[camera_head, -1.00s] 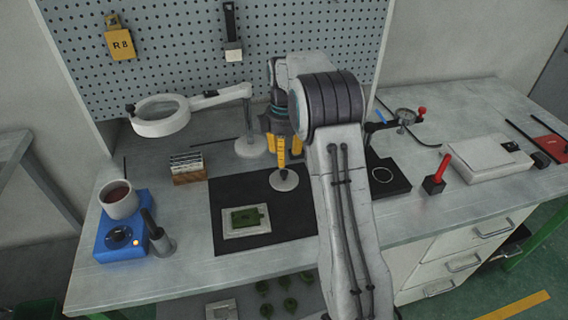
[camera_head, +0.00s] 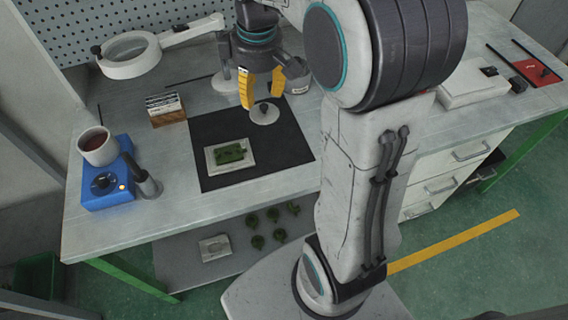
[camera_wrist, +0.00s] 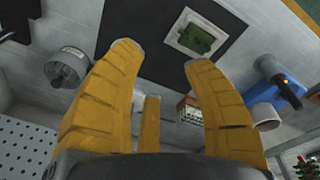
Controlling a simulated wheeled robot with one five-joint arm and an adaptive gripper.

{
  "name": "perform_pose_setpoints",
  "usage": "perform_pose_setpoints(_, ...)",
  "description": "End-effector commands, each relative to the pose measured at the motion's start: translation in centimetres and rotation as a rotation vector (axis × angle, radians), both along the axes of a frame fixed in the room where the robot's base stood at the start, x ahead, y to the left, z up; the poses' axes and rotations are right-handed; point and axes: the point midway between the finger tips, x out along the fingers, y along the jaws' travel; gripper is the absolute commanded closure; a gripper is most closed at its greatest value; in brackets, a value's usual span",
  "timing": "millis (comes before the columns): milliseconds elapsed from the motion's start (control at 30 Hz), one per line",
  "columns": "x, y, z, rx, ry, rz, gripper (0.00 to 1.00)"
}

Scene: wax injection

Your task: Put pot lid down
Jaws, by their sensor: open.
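The pot lid (camera_head: 264,113), a pale disc with a dark knob, lies knob up at the far right part of the black mat (camera_head: 212,125). My gripper (camera_head: 262,97) is open and empty, with its yellow fingers spread above and behind the lid in the head view. The fingers (camera_wrist: 163,55) are also apart in the wrist view, where I cannot make out the lid. The white pot (camera_head: 97,150) stands open with reddish wax on the blue heater (camera_head: 108,192) at the left.
A green mould (camera_head: 231,153) sits on a pale plate on the mat. A wooden block rack (camera_head: 167,118) stands behind the mat. A magnifier lamp (camera_head: 128,66) reaches over the back left. A labelled grey cylinder (camera_head: 297,78) stands close right of my gripper.

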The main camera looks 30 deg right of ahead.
Motion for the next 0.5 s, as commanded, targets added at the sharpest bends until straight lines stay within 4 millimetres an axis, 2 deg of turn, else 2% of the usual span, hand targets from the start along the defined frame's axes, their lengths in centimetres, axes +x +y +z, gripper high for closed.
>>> perform_pose_setpoints(33,-1.8,0.7,0.4,0.005,-0.018,-0.040,0.55)
perform_pose_setpoints(200,-7.2,2.2,0.4,0.034,-0.066,-0.195,0.55)
perform_pose_setpoints(400,-12.5,3.4,-0.8,0.073,-0.111,-0.353,0.55)
perform_pose_setpoints(500,-14.5,3.8,-1.6,0.090,-0.127,-0.411,0.55)
